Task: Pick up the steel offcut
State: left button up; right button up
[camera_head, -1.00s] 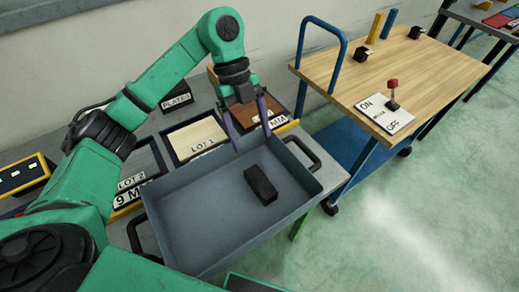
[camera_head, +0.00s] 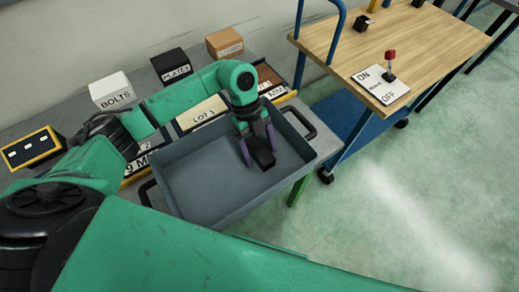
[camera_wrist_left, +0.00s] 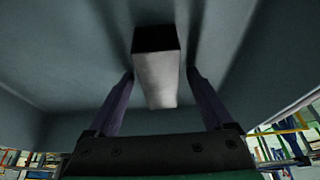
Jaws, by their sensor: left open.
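The steel offcut (camera_head: 263,157) is a dark block lying in the grey tray (camera_head: 205,210). In the left wrist view the offcut (camera_wrist_left: 157,72) shows a dark end and a lighter grey face. My left gripper (camera_head: 258,163) is down in the tray at the offcut, with its purple fingers open on either side of it. The left wrist view shows both fingers (camera_wrist_left: 160,85) apart from the block, with a gap on each side. My right gripper is not in view.
Behind the tray stand boxes marked BOLTS (camera_head: 112,90) and PLATES (camera_head: 172,66), and an orange box (camera_head: 224,43). A panel marked LOT 1 (camera_head: 201,113) lies at the tray's far side. A wooden-topped cart (camera_head: 400,50) with an ON/OFF switch plate (camera_head: 380,88) stands right.

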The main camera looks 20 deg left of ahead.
pick_arm(q)
jog(key=shift+f, duration=0.2)
grip_shut()
dwell(0.3)
